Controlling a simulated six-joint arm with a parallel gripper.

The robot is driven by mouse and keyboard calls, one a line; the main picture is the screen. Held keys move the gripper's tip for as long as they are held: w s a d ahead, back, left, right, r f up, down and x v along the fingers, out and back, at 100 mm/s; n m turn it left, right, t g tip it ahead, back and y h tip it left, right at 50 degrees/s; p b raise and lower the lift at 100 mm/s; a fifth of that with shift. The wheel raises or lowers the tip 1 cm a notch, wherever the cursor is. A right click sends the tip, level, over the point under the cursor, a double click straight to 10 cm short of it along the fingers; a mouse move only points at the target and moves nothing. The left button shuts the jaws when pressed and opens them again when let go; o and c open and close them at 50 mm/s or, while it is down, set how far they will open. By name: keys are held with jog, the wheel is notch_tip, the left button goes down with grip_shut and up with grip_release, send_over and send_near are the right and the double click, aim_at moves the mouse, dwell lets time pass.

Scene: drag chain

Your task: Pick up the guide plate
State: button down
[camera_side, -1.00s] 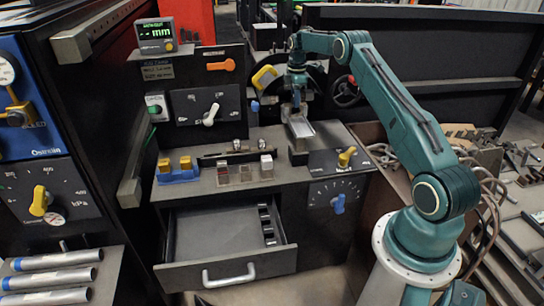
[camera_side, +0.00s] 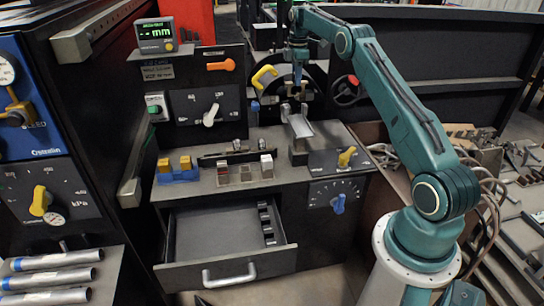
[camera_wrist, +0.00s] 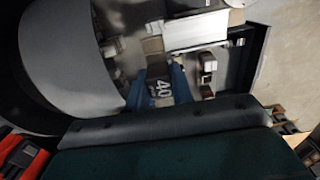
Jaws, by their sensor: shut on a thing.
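My gripper (camera_side: 297,84) is above the metal holder at the back right of the bench and is shut on a small piece that appears to be the guide plate. The piece is small and partly hidden by the jaws, so its outline is unclear. In the wrist view my blue fingers (camera_wrist: 162,88) are close together, with a dark part marked "40" between them. Below my gripper in the side view is a silver channel-shaped holder (camera_side: 299,127), tilted toward the front and apart from the fingers.
A black panel with a yellow handle (camera_side: 264,76) and a handwheel (camera_side: 347,91) stand close around my gripper. Small blocks (camera_side: 245,171) and a blue rack (camera_side: 178,171) sit left on the bench. An open drawer (camera_side: 225,270) is below.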

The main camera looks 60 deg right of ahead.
jog(key=shift+r, duration=0.75)
jog(key=shift+w+a+f, duration=0.2)
jog(key=shift+w+a, duration=0.1)
jog(key=shift+a, duration=0.25)
jog(key=w+a+f+m, duration=0.1)
jog(key=a+f+m, duration=0.15)
jog(key=a, duration=0.65)
jog(key=w+a+f+m, duration=0.2)
jog(key=a+f, duration=0.2)
jog(key=a, duration=0.6)
jog(key=s+a+f+m, duration=0.1)
jog(key=s+a+f, duration=0.3)
jog(key=a, duration=0.5)
jog(key=s+a+f+m, duration=0.1)
jog(key=s+a+f, duration=0.3)
jog(key=a, duration=0.5)
jog(key=w+a+f+n, duration=0.9)
jog(key=w+f+n, duration=0.1)
jog(key=n, duration=0.5)
jog(key=shift+w+a+f, duration=0.2)
jog(key=shift+w+a, duration=0.05)
jog(key=shift+a, duration=0.05)
